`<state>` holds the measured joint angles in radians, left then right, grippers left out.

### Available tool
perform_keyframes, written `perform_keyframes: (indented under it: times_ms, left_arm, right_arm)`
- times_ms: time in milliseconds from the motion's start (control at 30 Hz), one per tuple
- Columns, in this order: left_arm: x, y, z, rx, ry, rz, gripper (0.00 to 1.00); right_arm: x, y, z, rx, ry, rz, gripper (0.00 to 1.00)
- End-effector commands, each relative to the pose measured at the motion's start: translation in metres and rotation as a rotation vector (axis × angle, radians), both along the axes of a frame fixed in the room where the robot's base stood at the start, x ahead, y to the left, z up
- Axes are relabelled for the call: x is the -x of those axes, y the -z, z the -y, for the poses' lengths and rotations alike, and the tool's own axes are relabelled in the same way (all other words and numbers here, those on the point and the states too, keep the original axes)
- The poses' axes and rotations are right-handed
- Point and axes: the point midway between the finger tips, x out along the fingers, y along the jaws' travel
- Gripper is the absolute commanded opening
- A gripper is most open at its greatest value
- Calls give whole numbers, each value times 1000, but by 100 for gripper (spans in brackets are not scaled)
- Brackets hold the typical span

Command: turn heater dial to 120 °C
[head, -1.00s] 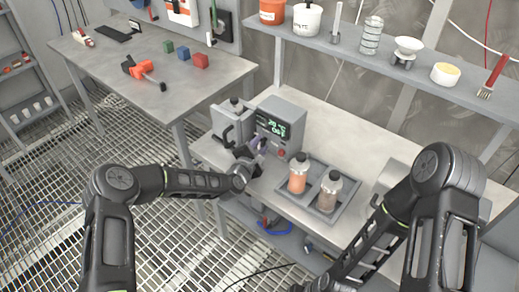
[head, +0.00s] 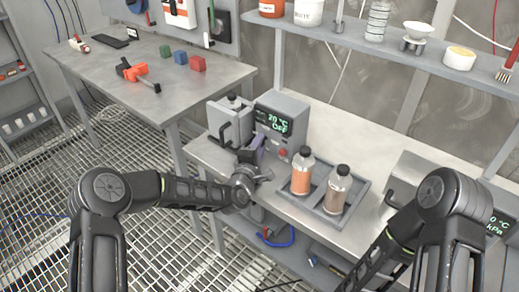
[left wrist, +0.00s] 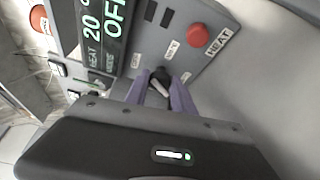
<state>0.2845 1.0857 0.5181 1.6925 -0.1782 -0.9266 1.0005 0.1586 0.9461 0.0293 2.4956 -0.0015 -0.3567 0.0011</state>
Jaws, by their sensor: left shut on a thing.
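The heater (head: 281,119) is a grey box on the right-hand bench, with a display reading 20 °C and OFF. The display also shows in the left wrist view (left wrist: 103,28). My left gripper (head: 257,151) is at the heater's front; in the left wrist view its purple fingers (left wrist: 161,86) are shut on the small black dial (left wrist: 160,77) with a pale pointer. A red button (left wrist: 198,35) sits beside it, near a HEAT label. The dial's scale marks are too small to read. My right arm is at the lower right; its gripper is out of view.
A grey tray (head: 357,197) with an orange bottle (head: 301,172) and a brown bottle (head: 337,190) stands just right of my left gripper. A shelf (head: 390,50) with jars runs above the bench. Left bench holds blocks (head: 181,58).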

Motion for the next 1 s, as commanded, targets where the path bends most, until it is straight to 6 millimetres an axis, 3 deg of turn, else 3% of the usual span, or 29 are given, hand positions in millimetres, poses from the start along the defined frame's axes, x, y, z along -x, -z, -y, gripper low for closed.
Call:
perform_keyframes:
  times_ms: [233,267,500,833,1000]
  left_arm:
    - [1,1,1,0,3,-4,0]
    - [1,1,1,0,3,-4,31]
    - [0,1,1,1,1,-3,51]
    - [2,0,0,1,0,-2,52]
    - [17,0,-4,2,1,-2,52]
  right_arm:
    - [0,0,0,0,0,0,0]
    - [0,0,0,0,0,0,0]
    - [0,0,0,0,0,0,0]
    - [0,0,0,0,0,0,0]
    - [0,4,0,0,0,0,0]
